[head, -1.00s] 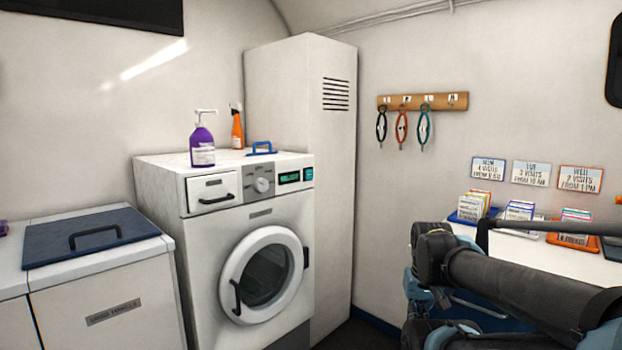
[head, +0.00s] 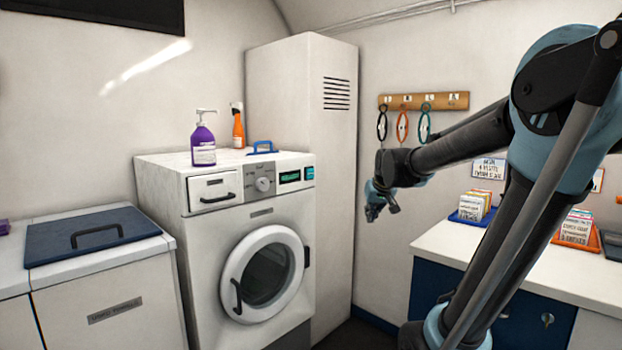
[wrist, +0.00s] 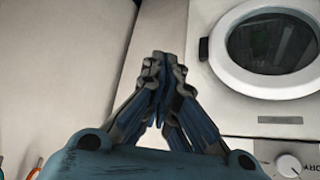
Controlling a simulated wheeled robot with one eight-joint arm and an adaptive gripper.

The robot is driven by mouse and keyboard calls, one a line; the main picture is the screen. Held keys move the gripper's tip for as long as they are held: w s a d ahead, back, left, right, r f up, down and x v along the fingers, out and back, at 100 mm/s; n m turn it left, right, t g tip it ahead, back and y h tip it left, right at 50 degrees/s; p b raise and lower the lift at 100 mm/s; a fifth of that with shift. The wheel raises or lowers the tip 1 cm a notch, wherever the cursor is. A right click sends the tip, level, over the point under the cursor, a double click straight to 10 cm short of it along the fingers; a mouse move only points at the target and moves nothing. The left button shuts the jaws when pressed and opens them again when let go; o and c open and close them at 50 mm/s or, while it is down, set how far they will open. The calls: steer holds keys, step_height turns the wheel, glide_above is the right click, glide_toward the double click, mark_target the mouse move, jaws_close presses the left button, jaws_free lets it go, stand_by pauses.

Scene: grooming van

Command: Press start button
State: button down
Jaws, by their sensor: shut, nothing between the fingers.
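The white washing machine (head: 200,250) has a control panel with a grey dial (head: 263,184), a dark display with green characters (head: 289,177) and a small teal square (head: 309,173) at its right end. The square looks like a button, but its label is too small to read. In the wrist view my gripper (wrist: 160,62) is shut and empty. That view also shows the round door (wrist: 268,48) and the dial (wrist: 289,165).
A purple pump bottle (head: 203,147), an orange spray bottle (head: 238,128) and a blue handled item (head: 262,147) stand on the machine. A counter (head: 450,245) with card trays is at right. Looped leads hang from a wooden rack (head: 424,101).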

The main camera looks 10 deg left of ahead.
mark_target(310, 174)
steer(key=w+a+r+t+y, duration=0.1)
steer(key=w+a+r, duration=0.2)
steer(key=w+a, duration=0.3)
steer(key=w+a+r+n+t+y, duration=0.1)
steer(key=w+a+r, duration=0.3)
steer(key=w, duration=0.9)
steer(key=a, duration=0.3)
steer(key=shift+n+t, duration=0.3)
steer(key=shift+t, duration=0.1)
steer(key=shift+r, duration=0.1)
steer(key=shift+a, duration=0.1)
steer(key=w+a, duration=0.5)
steer(key=a, duration=0.1)
steer(key=shift+w+a, duration=0.15)
steer(key=shift+a, duration=0.25)
steer(key=shift+a, duration=0.2)
steer(key=shift+w+a, duration=0.15)
